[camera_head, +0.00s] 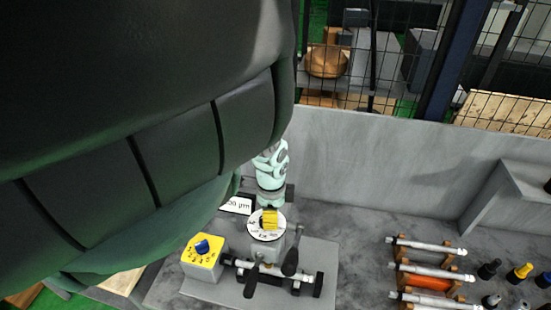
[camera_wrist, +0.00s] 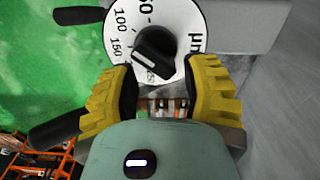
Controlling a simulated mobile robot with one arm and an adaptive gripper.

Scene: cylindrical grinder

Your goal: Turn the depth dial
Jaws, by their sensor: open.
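The depth dial is a white disc with black numbers and a µm mark (camera_wrist: 128,20); it also shows in the head view (camera_head: 258,234). Its black knob (camera_wrist: 155,55) sits at the middle of the disc. My gripper (camera_wrist: 161,78) is open and empty, its two yellow ribbed fingers spread on either side just below the knob in the wrist view. I cannot tell if either finger touches the knob. In the head view my gripper (camera_head: 270,217) is over the dial, and a yellow finger hides the knob.
A yellow box with a blue knob (camera_head: 203,249) stands left of the dial. A display (camera_head: 236,206) is behind it, partly hidden by my arm. Black levers (camera_head: 290,262) are in front. A rack with shafts (camera_head: 430,282) is at right. A grey wall (camera_head: 390,170) rises behind.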

